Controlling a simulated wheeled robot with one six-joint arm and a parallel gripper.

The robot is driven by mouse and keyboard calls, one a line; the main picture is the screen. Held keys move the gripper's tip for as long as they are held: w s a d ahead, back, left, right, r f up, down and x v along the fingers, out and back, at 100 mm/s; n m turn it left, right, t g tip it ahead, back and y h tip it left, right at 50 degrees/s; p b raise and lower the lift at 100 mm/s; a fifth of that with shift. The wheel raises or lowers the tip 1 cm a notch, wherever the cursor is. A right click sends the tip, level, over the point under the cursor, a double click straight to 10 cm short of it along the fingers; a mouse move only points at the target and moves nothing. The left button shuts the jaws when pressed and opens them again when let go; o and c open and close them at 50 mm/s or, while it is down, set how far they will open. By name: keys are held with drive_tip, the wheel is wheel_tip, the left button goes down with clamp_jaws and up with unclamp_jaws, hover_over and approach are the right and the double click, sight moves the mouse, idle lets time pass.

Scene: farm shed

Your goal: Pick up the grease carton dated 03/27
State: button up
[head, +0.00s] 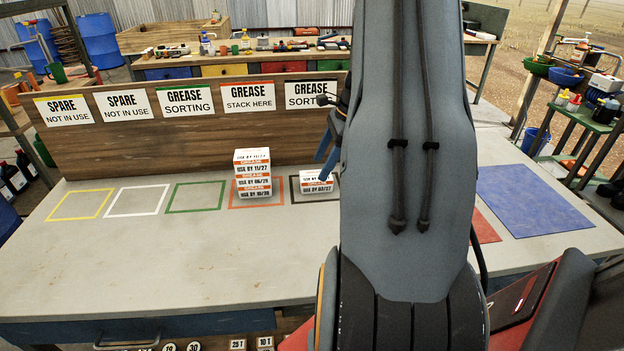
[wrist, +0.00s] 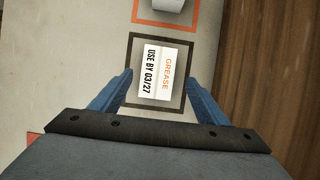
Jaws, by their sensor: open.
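The grease carton dated 03/27 (head: 317,185) is a white box with orange and black print. It sits in the black outline at the right of the cartons. In the wrist view this carton (wrist: 153,72) shows its top label, GREASE, USE BY 03/27, slightly turned in the picture. My gripper (head: 326,146) is open and empty above the carton. In the wrist view its blue fingers (wrist: 158,80) stand apart, one on each side of the carton with gaps. Part of the gripper is hidden behind my arm in the head view.
A stack of grease cartons (head: 253,175) stands close left in the orange outline, under the STACK HERE sign (head: 248,98). Yellow, white and green outlines (head: 195,197) are empty. A wooden backboard (head: 150,140) rises behind. A blue mat (head: 530,200) lies right. The bench front is clear.

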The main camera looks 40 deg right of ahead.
sight(317, 175)
drive_tip(key=shift+p+x, duration=1.1)
drive_tip(key=shift+x, duration=1.8)
drive_tip(key=shift+s+f, duration=0.2)
drive_tip(key=c, duration=1.2)
